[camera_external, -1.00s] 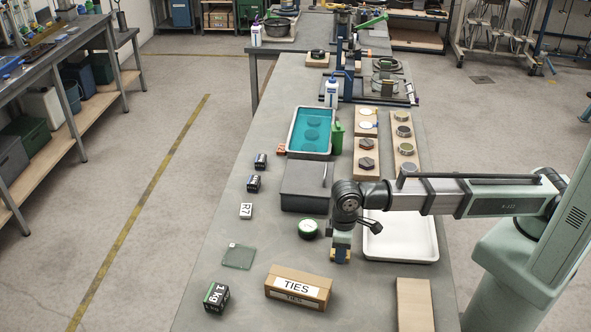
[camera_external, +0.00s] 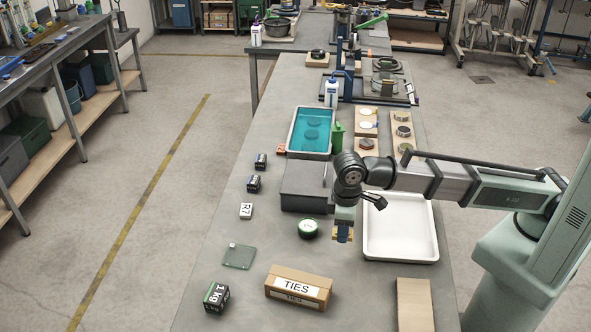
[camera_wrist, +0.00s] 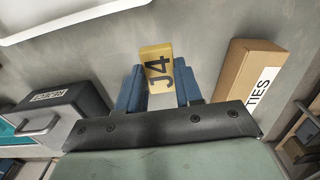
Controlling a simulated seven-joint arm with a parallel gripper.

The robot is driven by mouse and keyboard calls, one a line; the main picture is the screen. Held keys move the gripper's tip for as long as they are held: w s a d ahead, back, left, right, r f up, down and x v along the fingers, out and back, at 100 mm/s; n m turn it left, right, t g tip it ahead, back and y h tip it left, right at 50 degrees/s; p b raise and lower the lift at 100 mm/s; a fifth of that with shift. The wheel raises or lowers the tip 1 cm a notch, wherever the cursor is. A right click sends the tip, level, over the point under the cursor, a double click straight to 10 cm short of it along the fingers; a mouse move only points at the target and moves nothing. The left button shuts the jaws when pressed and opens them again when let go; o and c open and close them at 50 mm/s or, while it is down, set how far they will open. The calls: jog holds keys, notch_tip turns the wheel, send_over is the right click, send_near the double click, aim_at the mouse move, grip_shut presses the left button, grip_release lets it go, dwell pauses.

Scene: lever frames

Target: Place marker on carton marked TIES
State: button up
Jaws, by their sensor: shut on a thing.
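My gripper (camera_external: 343,233) is shut on a yellow marker printed J4 (camera_wrist: 157,66). In the wrist view the marker stands between the two blue fingers (camera_wrist: 160,92). In the external view it shows only as a small yellowish patch at the fingertips (camera_external: 343,240), seemingly a little above the bench. The carton marked TIES (camera_external: 298,287) is a closed brown box with white labels, at the near end of the bench, below and left of my gripper. It also shows at the right in the wrist view (camera_wrist: 246,70). Nothing is visible on its top.
A white tray (camera_external: 432,225) lies right of my gripper. A dark grey box with a handle (camera_external: 303,190) stands behind it.

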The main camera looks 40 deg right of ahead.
jog(key=shift+a+r, duration=0.1)
jog(key=shift+r, duration=0.35)
jog(key=shift+s+a+r, duration=0.1)
jog(key=shift+s+r, duration=0.1)
jog(key=shift+s, duration=0.05)
jog(key=s+a, duration=0.2)
jog(key=a, duration=0.1)
notch_tip(320, 180, up, 5)
send_over(298, 282)
jog(key=shift+f, duration=4.5)
jog(key=shift+f, duration=0.1)
jog(key=o, duration=1)
